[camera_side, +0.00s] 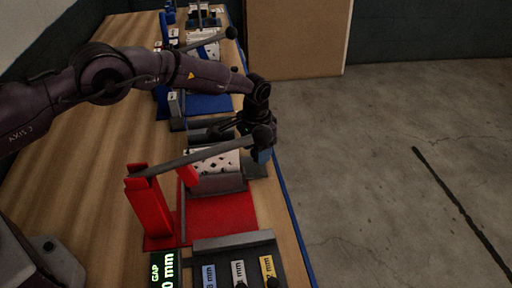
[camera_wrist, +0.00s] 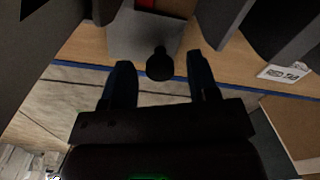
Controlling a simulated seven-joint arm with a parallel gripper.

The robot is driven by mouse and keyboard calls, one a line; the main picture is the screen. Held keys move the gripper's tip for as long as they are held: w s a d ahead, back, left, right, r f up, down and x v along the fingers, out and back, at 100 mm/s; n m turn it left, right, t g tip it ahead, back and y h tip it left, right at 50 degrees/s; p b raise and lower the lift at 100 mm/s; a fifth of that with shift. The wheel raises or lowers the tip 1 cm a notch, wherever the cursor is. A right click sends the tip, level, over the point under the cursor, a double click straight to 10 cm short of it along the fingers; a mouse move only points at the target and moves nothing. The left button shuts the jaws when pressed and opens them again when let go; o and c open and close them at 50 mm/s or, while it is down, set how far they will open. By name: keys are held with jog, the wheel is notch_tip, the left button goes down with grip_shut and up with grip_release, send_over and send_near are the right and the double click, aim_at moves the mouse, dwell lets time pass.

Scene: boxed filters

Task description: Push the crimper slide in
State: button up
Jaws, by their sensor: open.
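The red crimper frame (camera_side: 152,210) stands on a red base on the bench in the side view. Its long dark lever (camera_side: 205,155) reaches right, ending in a black ball near my gripper (camera_side: 262,152). In the wrist view a grey slide (camera_wrist: 140,38) has a black knob (camera_wrist: 159,65) at its near edge, with some red behind it. My gripper (camera_wrist: 163,75) is open, its two dark fingers on either side of the knob with gaps showing on both sides. Contact cannot be told. In the side view my gripper hides the knob.
In front of the crimper is a dark tray (camera_side: 240,243) with blue, white and yellow gauge blocks and a green GAP display (camera_side: 165,272). A blue station (camera_side: 208,104) stands further back. The wooden bench (camera_side: 110,125) ends at a blue edge; the concrete floor beyond is clear.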

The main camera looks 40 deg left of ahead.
grip_shut()
jog(key=shift+s+d, duration=3.75)
jog(key=shift+d, duration=0.1)
grip_release()
jog(key=shift+a, duration=0.1)
notch_tip(320, 180, up, 8)
jog(key=shift+f, duration=0.25)
